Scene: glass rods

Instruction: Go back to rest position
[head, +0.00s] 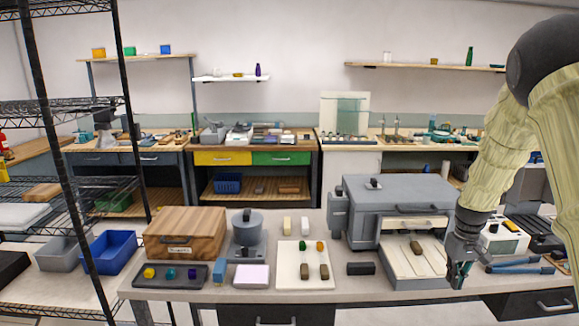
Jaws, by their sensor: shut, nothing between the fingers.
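My gripper (458,272) hangs at the right side of the near bench (345,301), fingers pointing down, shut and empty. It is just right of the open front tray (405,278) of a grey box-shaped machine (385,212). A small dark brown piece (416,247) lies at that machine's opening. A pale board (292,271) left of the machine holds several small pieces, among them a green one (302,245) and an orange one (320,246).
A wooden box (185,233), a grey device (248,236) and a dark tray with coloured knobs (170,275) stand on the bench's left. Blue-handled tools (520,266) lie right of my gripper. A black wire shelf (60,150) stands at far left.

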